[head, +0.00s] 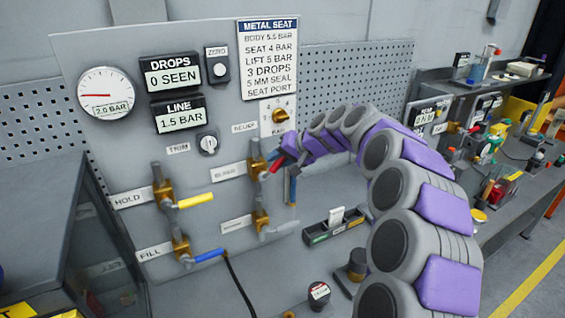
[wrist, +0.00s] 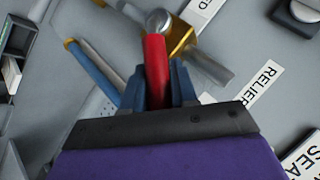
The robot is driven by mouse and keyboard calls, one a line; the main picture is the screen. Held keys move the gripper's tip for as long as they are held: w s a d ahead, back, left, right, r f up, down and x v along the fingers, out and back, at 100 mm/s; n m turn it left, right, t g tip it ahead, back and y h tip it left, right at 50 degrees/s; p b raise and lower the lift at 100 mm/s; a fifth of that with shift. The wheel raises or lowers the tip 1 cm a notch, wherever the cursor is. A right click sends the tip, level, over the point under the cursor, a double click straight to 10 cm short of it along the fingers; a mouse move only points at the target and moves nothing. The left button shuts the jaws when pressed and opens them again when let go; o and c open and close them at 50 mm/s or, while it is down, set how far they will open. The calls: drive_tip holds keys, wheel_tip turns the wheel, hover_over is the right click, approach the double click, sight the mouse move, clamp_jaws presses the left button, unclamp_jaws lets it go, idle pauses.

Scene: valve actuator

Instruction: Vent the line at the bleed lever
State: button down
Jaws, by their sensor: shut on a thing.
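The bleed lever (head: 277,165) has a red handle on a brass valve, right of a label that seems to read BLEED (head: 228,171). In the wrist view the red handle (wrist: 155,62) runs from the silver hub down between my fingers. My gripper (wrist: 158,90) is shut on the handle, and its fingers hide the lower end. In the head view my gripper (head: 284,154) is at the panel, partly hiding the valve. The line display (head: 180,115) reads 1.5 BAR. The drops display (head: 172,74) reads 0 SEEN. The round gauge (head: 105,92) shows 2.0 BAR.
The yellow hold lever (head: 195,201) and blue fill lever (head: 208,256) are at left. A cluttered bench (head: 495,170) is at far right.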

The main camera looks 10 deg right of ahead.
drive_tip(key=shift+s+a+r+h, duration=0.15)
drive_tip(key=shift+a+h, duration=0.1)
drive_tip(key=shift+h, duration=0.05)
drive_tip(key=a+n+h, duration=0.1)
drive_tip(key=r+h+p, duration=0.1)
drive_tip(key=shift+s+a+n+t+h, duration=0.3)
drive_tip(key=shift+a+n+t+h, duration=0.05)
drive_tip(key=shift+n+t+h, duration=0.05)
drive_tip(key=shift+s+a+n+t+h+p, duration=0.2)
drive_tip(key=shift+a+n+h+p, duration=0.1)
drive_tip(key=shift+a+h, duration=0.2)
drive_tip(key=shift+s+a+n+t+h+p, duration=0.1)
drive_tip(key=shift+a+n+t+h+p, duration=0.1)
drive_tip(key=shift+a+n+h, duration=0.3)
drive_tip(key=shift+d, duration=0.1)
drive_tip(key=c, duration=1.3)
unclamp_jaws()
drive_tip(key=shift+c, duration=0.2)
drive_tip(key=o, duration=0.4)
drive_tip(key=shift+r, duration=0.1)
drive_tip(key=shift+c, duration=0.2)
drive_tip(key=shift+r, duration=0.2)
